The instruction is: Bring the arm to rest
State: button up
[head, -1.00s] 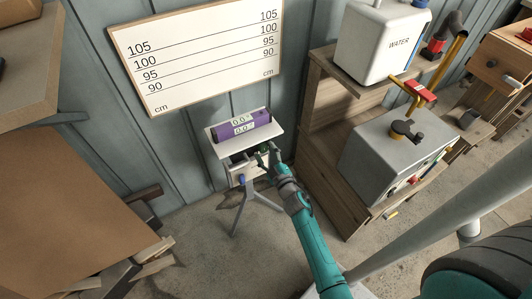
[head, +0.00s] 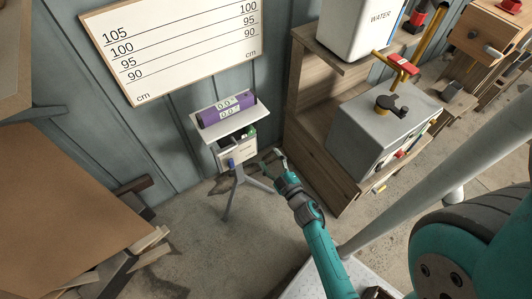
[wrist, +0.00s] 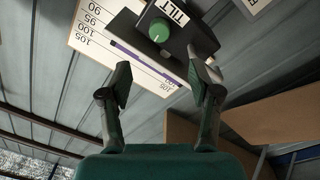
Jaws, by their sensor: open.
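My gripper (head: 268,165) is open and empty at the end of my teal arm, low and to the right of the small white stand in the head view. In the wrist view the two fingers of my gripper (wrist: 160,82) are spread apart, with nothing between them. Beyond them is a dark box with a green knob (wrist: 159,31) and a TILT label (wrist: 171,14). In the head view the stand (head: 238,150) carries a purple cylinder (head: 226,110) with number labels on its top shelf.
A white cm scale board (head: 175,45) hangs on the wall behind. A wooden shelf (head: 318,160) with a grey box (head: 385,128) and a white WATER container (head: 362,25) stands to the right. A brown tabletop (head: 60,210) is at left. Bare floor lies between.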

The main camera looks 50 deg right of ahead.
jog(key=shift+s+a, duration=0.1)
jog(key=shift+s, duration=0.05)
dwell(0.5)
jog(key=s+a+r+m+g+y, duration=0.15)
jog(key=s+a+r, duration=0.25)
jog(key=s+a, duration=0.55)
jog(key=s+a+r+m+y, duration=0.2)
jog(key=s+a+r, duration=0.3)
jog(key=s+a, duration=0.45)
jog(key=s+r+m+g+y, duration=0.1)
jog(key=s+r+y, duration=0.1)
jog(key=s+r, duration=0.5)
jog(key=shift+s+a+g, duration=0.35)
jog(key=shift+s+a, duration=0.05)
jog(key=shift+s, duration=0.6)
dwell(0.7)
